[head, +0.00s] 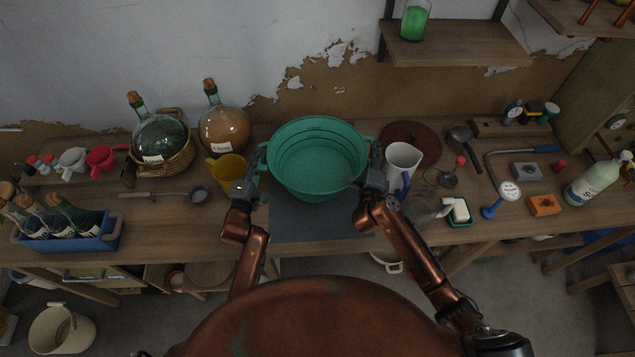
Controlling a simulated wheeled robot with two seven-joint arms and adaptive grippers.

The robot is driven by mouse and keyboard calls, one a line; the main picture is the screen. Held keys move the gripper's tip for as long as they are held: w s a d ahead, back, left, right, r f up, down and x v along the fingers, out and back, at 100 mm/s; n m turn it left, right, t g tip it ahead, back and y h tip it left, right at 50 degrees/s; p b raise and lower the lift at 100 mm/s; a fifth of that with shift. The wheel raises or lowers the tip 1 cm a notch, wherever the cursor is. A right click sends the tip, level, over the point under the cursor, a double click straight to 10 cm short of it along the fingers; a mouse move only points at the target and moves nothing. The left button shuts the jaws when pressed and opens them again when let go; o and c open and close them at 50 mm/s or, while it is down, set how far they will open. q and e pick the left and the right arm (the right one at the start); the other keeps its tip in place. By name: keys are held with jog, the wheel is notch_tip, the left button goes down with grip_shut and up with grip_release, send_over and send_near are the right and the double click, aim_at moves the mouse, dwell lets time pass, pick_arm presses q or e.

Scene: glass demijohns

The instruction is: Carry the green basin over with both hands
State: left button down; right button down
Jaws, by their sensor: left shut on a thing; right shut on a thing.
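The green basin (318,165) is round with two side handles and looks empty inside. It is in the middle of the head view, over the back part of a dark grey mat (315,225) on the workbench. I cannot tell whether its base touches the surface. My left gripper (254,172) is shut on the basin's left handle. My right gripper (374,170) is shut on its right handle. The gripped handles are partly hidden by the fingers.
A yellow jug (229,172) stands close left of my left gripper. A white jug (402,160) stands close right of my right gripper, by a brown round board (411,138). Two glass demijohns (224,130) (158,135) stand at the back left. The mat's front is clear.

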pick_arm(q)
jog(key=shift+s+d+f, duration=0.1)
pick_arm(e)
jog(key=shift+s+f, duration=0.1)
